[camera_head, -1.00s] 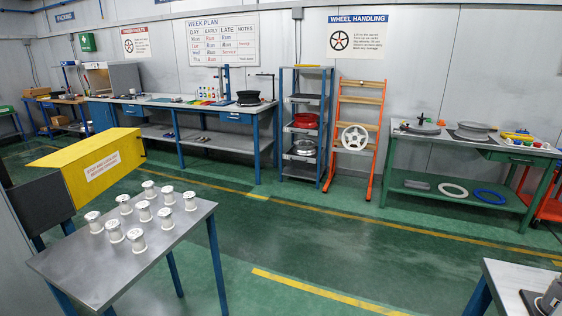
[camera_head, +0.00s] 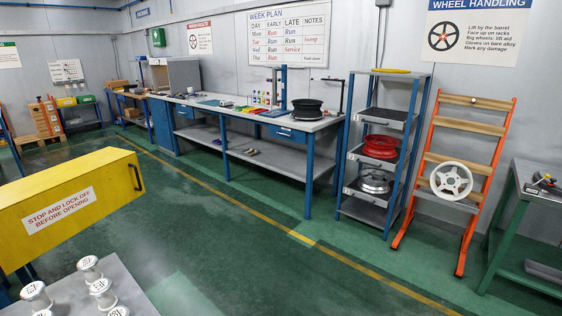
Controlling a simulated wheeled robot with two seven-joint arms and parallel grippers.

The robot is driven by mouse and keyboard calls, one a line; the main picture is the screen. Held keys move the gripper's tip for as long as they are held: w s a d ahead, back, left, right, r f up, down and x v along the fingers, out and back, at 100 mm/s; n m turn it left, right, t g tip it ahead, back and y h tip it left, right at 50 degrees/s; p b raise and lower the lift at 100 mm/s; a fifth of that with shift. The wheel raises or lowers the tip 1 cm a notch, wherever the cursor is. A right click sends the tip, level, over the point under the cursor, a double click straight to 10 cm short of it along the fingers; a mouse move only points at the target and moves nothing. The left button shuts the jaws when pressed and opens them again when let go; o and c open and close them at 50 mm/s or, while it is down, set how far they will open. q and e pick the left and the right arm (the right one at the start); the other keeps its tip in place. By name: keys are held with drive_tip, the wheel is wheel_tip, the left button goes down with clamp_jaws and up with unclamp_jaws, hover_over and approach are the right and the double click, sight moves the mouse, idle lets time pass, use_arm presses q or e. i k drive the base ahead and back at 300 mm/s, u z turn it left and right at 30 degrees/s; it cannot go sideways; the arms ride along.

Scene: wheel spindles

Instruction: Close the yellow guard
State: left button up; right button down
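The yellow guard (camera_head: 100,190) is at the left of the head view. It is a box-like yellow cover with a white label reading "STOP AND LOCK OFF BEFORE OPENING" and a dark handle (camera_head: 136,177) on its right end face. Its left part is cut off by the picture edge, so I cannot see what it is mounted on. White spindles (camera_head: 101,291) stand on the grey table (camera_head: 128,280) in front of it, at the bottom left. Neither of my grippers is in view.
A long blue bench (camera_head: 270,147) stands along the wall. A blue shelf rack (camera_head: 385,150), an orange wheel rack (camera_head: 465,160) and a green table (camera_head: 520,235) stand to its right.

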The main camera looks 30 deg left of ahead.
sight(40, 212)
drive_tip(key=i, duration=2.3)
drive_tip(key=u, duration=3.8)
drive_tip(key=i, duration=1)
